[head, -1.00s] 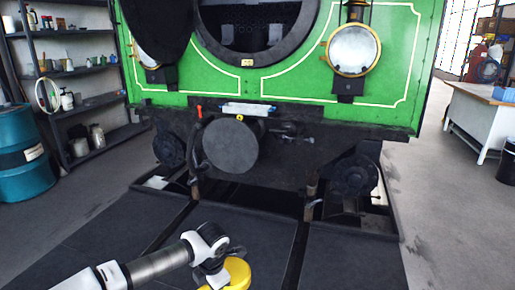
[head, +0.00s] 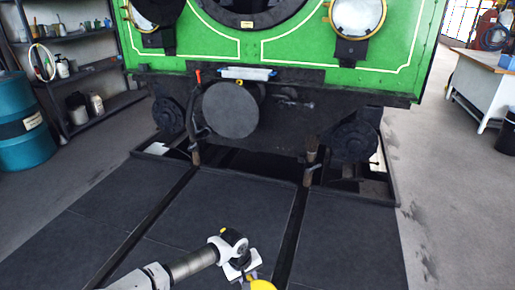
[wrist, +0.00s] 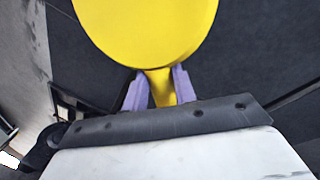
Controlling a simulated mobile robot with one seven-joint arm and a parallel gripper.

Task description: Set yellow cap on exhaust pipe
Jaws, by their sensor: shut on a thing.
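The yellow cap (wrist: 148,28) is a broad round disc with a short narrow tab. My gripper (wrist: 160,74) is shut on this tab, with one purple finger on each side. In the head view only a small part of the yellow cap (head: 262,285) shows at the bottom edge. The cap is held in front of the green steam tram (head: 290,45), well apart from it. I cannot tell for sure which part is the exhaust pipe; brownish upright pipes (head: 311,155) hang under the tram's front beam.
A dark round buffer (head: 231,110) sticks out from the tram's front. Dark floor plates (head: 215,210) lie clear before it, beside an open pit (head: 255,165). Shelves (head: 75,85) and a blue drum (head: 24,135) stand left; a white table (head: 483,80) stands right.

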